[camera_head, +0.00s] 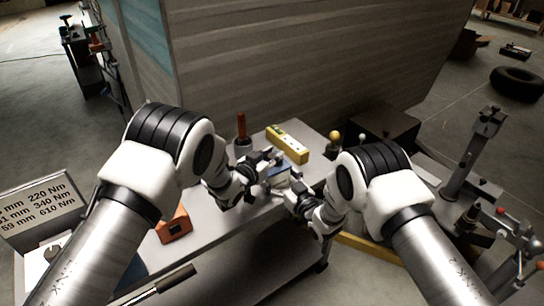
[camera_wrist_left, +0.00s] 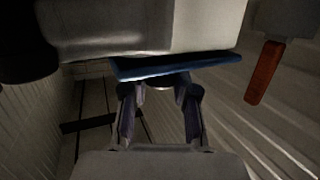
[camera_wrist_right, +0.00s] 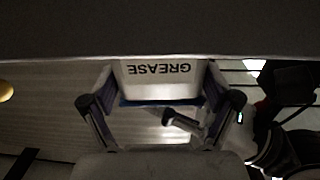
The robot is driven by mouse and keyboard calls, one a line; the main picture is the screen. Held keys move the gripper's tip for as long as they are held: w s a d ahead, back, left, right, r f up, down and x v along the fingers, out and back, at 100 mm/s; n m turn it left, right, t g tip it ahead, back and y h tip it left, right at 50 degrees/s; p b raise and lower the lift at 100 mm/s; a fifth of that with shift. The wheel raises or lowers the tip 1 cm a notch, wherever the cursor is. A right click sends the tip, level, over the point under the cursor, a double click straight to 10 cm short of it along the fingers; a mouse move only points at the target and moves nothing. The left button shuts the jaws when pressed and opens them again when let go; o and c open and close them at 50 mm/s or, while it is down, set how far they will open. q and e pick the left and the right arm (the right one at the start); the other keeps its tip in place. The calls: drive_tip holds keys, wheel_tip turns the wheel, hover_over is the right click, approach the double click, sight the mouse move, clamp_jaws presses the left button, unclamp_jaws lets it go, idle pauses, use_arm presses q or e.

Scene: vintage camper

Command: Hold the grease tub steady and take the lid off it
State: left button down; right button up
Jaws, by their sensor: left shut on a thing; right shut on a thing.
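The white grease tub (camera_wrist_right: 160,82) stands between my two grippers on the bench, its GREASE lettering upside down in the right wrist view. My right gripper (camera_wrist_right: 160,98) is shut on the tub, one finger on each side. The blue lid (camera_wrist_left: 175,67) lies along the tub's rim; it also shows as a blue edge in the right wrist view (camera_wrist_right: 150,103). My left gripper (camera_wrist_left: 160,90) is shut on the lid at its edge. I cannot tell whether the lid is apart from the rim. In the head view my grippers hide much of the tub and lid.
A yellow block (camera_head: 292,145) lies just behind the tub. An orange block (camera_head: 174,226) and a dark-handled tool (camera_head: 176,278) lie at the left front.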

sight(272, 155)
use_arm(q)
drive_tip(key=shift+r, duration=0.85)
use_arm(e)
drive_tip(key=shift+s+f, duration=0.1)
drive_tip(key=shift+f, duration=0.1)
use_arm(q)
drive_tip(key=shift+r, duration=0.1)
drive_tip(key=shift+r, duration=1.95)
use_arm(e)
drive_tip(key=o, duration=1.4)
use_arm(q)
drive_tip(key=shift+w+f, duration=0.1)
use_arm(e)
drive_tip(key=shift+o, duration=0.2)
